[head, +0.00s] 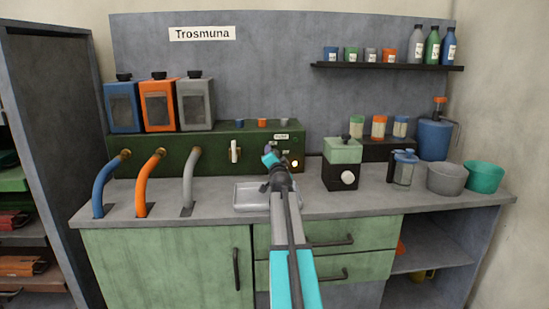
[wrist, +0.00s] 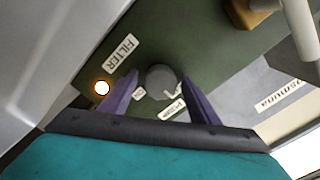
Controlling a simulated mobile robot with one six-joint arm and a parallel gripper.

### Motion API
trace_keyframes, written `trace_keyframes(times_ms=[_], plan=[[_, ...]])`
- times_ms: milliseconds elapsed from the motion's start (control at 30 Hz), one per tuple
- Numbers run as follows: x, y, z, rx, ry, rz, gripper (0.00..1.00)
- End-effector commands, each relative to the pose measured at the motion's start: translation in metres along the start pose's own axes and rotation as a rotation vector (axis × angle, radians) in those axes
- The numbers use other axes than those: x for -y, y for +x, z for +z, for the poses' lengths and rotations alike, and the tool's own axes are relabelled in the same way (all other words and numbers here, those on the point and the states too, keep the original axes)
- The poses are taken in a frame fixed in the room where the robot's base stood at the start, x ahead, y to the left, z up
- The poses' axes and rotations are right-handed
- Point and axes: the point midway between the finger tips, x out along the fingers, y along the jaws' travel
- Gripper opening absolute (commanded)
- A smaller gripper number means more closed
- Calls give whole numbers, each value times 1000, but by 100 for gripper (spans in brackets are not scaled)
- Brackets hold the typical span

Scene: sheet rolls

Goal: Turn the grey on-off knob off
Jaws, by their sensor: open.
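The grey on-off knob (wrist: 161,80) is a round knob on the dark green panel (wrist: 215,65), with a pale mark near its edge. In the wrist view my gripper (wrist: 159,82) has its two purple fingers apart, one on each side of the knob; gaps show beside it. I cannot tell how deep the fingertips reach. A small ON label (wrist: 139,94) is beside the left finger. A lit lamp (wrist: 101,87) is left of that finger; it also glows in the head view (head: 295,163). In the head view my arm hides the knob.
A FILTER label (wrist: 122,53) is near the lamp. A white lever (head: 235,151) is on the panel left of my gripper. A metal tray (head: 252,196) lies below on the counter (head: 400,205). A green-topped grinder-like box (head: 342,151) stands close on the right.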

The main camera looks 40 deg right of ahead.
Motion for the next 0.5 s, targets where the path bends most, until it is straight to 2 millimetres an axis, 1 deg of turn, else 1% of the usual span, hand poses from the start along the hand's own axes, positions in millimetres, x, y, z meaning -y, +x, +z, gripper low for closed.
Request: trace_keyframes(times_ms=[167,267,400,500], plan=[[8,0,-6,0,0,-1,56],[16,0,-13,0,-2,0,56],[32,0,-26,-3,-3,-2,56],[30,-12,-24,-3,-1,-3,56]])
